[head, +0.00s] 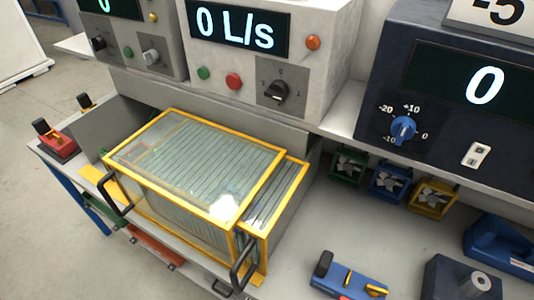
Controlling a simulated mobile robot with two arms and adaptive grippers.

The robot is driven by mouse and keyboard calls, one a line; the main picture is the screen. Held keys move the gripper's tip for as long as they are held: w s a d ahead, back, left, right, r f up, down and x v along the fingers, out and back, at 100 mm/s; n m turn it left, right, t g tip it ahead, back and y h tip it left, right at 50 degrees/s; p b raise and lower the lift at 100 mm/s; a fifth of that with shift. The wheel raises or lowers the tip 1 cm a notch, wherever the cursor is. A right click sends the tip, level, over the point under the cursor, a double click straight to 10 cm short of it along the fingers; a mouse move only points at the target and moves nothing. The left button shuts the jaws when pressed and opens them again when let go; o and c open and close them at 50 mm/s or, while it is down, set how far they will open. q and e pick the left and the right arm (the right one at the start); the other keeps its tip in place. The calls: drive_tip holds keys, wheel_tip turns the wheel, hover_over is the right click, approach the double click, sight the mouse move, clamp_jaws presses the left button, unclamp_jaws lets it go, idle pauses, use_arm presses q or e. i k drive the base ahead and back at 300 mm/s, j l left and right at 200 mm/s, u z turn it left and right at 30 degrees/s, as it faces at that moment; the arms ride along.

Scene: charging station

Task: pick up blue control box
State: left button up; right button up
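A small blue control box (346,281) with a black knob and a yellow lever lies on the grey bench, at the lower middle right of the head view. Its front edge is cut off by the bottom of the picture. A larger dark-blue panel (440,150) with a lit "0" display and a blue dial stands at the back right. No gripper shows in the head view, so where either one is cannot be seen.
A glass box (150,208) with yellow edges and black handles sits left of the small blue box. A dark block (446,280) and a blue device (507,246) stand at its right. Small fans (387,182) are behind. Bare bench (345,225) lies between.

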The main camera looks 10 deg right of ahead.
sight(337, 281)
drive_tip(key=l+z, duration=0.2)
drive_tip(key=z, duration=0.2)
drive_tip(key=k+l+z, duration=0.1)
drive_tip(key=l+z, duration=0.15)
drive_tip(key=z, duration=0.15)
drive_tip(key=k+j+u, duration=0.1)
drive_tip(key=u, duration=1.4)
drive_tip(key=k+l+z, duration=0.1)
drive_tip(key=l+z, duration=0.2)
drive_tip(key=z, duration=0.2)
drive_tip(key=l+z, duration=0.3)
drive_tip(key=z, duration=0.2)
